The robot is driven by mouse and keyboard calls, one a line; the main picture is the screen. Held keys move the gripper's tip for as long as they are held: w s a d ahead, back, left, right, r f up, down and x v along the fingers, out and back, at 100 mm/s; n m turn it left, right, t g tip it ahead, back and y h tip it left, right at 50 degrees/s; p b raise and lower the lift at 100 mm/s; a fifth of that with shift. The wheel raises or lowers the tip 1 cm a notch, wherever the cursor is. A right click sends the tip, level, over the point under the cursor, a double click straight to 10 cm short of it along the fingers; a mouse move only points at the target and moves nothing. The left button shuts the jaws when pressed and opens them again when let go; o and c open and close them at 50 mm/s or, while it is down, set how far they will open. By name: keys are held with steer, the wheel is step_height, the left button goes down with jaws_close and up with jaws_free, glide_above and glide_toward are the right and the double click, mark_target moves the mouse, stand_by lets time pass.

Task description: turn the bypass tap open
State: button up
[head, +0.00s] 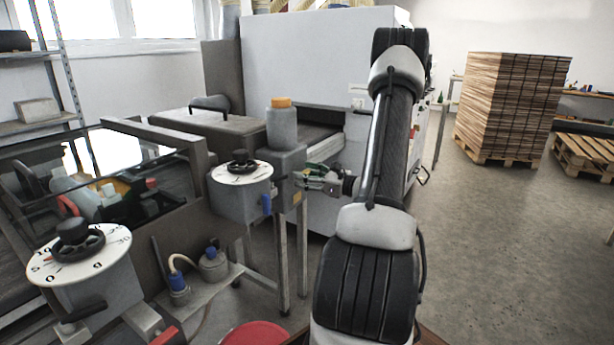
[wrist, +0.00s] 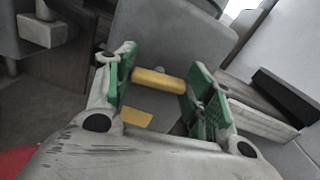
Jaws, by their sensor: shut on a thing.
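My gripper (head: 315,178) reaches left to the grey post beside the machine. In the wrist view, its green-padded fingers (wrist: 164,62) are shut on a short yellow bar, which looks like the handle of the bypass tap (wrist: 158,80). The bar lies crosswise between the two pads, one end at each pad. A flat yellow patch (wrist: 137,118) shows below it on the grey surface. In the head view, the handle is hidden by the fingers, and the tap's turn angle cannot be told.
A second dial (head: 78,255) is at front left. A grey canister with an orange cap (head: 281,124) stands above. A red round object (head: 255,336) is below.

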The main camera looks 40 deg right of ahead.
steer(key=n, duration=0.8)
steer(key=shift+a+f, duration=0.1)
steer(key=shift+c, duration=0.2)
steer(key=n, duration=0.4)
steer(key=shift+o, duration=0.2)
steer(key=shift+a+f+n, duration=0.1)
steer(key=shift+f+n, duration=0.05)
steer(key=shift+n, duration=1.95)
steer(key=shift+s, duration=0.1)
steer(key=o, duration=1)
steer(key=v, duration=1.2)
